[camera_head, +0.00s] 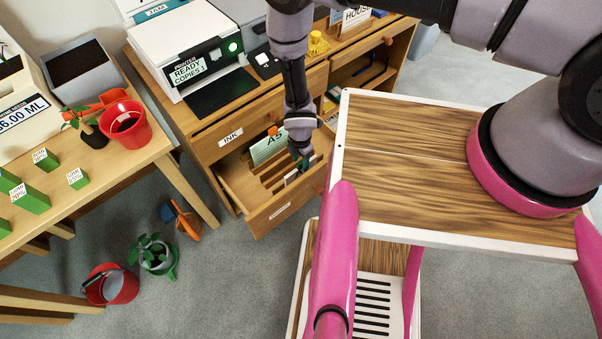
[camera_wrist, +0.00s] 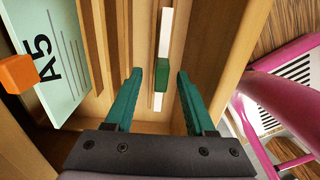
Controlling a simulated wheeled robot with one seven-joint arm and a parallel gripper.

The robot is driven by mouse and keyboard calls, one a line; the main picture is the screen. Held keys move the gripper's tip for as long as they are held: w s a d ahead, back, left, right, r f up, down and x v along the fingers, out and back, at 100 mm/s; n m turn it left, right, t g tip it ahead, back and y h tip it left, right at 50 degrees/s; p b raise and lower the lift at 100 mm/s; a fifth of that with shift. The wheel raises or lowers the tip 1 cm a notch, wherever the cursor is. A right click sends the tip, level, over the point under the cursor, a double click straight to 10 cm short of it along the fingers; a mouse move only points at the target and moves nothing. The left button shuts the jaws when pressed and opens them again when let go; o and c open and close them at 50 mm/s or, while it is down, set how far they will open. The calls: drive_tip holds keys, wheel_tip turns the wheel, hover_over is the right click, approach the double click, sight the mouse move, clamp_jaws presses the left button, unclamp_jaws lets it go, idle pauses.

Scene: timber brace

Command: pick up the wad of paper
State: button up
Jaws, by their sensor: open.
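A thin white strip with a green block around its middle (camera_wrist: 165,30) stands edge-on in the open drawer; it looks like the wad of paper. My gripper (camera_wrist: 158,76) is open above it, with teal fingers on either side of the strip and nothing held. The green block lies between the fingertips in the picture, nearer the right one; whether either finger touches it, I cannot tell. In the head view my gripper (camera_head: 302,155) points down into the drawer (camera_head: 233,187) and partly hides what is there.
A green A5 card (camera_wrist: 58,55) with an orange block (camera_wrist: 17,73) stands left of my gripper in the drawer. Wooden dividers and drawer walls are close around. A printer (camera_head: 185,45) stands on the cabinet above. A red bucket (camera_head: 110,285) and potted plant (camera_head: 155,257) are on the floor.

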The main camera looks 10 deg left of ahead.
sight(301, 169)
drive_tip(key=shift+d+f, duration=0.1)
drive_tip(key=shift+f, duration=2.7)
clamp_jaws()
